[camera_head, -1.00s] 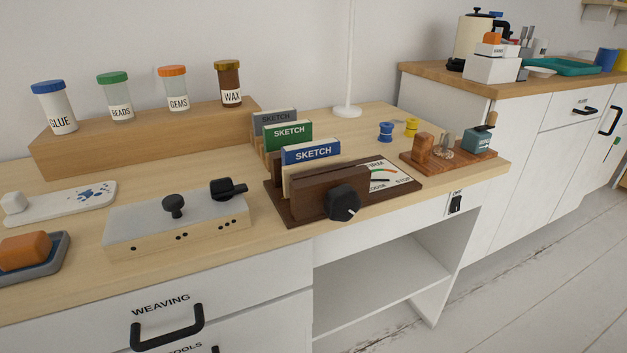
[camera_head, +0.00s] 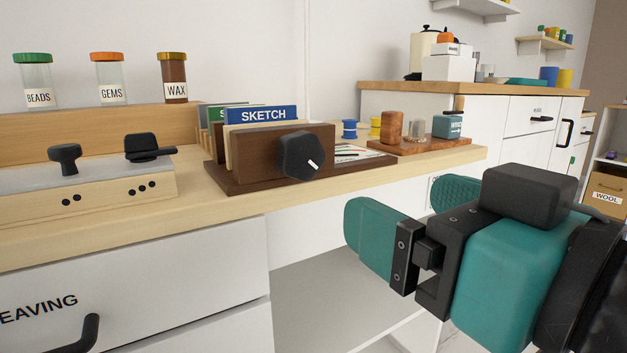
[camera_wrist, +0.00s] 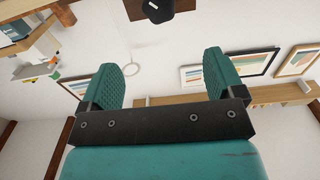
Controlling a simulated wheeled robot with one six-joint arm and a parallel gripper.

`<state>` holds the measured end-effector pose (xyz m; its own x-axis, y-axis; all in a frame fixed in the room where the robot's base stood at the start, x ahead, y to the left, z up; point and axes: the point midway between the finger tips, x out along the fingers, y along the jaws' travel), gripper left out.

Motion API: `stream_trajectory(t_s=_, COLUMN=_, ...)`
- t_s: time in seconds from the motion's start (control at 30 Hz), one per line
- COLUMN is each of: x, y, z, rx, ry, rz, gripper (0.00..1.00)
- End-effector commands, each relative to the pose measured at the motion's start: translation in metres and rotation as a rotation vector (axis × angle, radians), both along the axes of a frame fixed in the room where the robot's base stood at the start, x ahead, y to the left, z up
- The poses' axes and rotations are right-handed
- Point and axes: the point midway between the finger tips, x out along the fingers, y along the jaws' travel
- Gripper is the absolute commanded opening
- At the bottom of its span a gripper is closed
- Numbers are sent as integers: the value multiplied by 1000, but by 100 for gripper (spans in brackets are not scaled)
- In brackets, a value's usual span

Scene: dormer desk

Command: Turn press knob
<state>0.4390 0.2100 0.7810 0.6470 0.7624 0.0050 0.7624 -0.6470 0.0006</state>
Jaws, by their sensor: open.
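The press knob (camera_head: 299,156) is a black dial with a white pointer mark, on the front of a dark brown wooden press (camera_head: 262,160). The mark points to the lower right in the head view. In the wrist view a dark knob (camera_wrist: 158,10) shows at the top edge, partly cut off, beyond the fingers. My gripper (camera_head: 416,215) has teal finger pads, spread apart and empty. In the head view it is to the right of the knob and lower, in front of the desk edge, not touching anything. It also shows in the wrist view (camera_wrist: 163,85).
The space in front of the desk is open, above a lower shelf (camera_head: 330,290).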

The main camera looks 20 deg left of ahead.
Motion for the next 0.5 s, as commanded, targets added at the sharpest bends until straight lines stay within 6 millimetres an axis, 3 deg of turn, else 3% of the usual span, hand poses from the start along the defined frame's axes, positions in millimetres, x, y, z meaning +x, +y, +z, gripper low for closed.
stream_trajectory(t_s=0.5, x=35, y=38, z=8, rx=-10, ry=5, rz=-4, gripper=88)
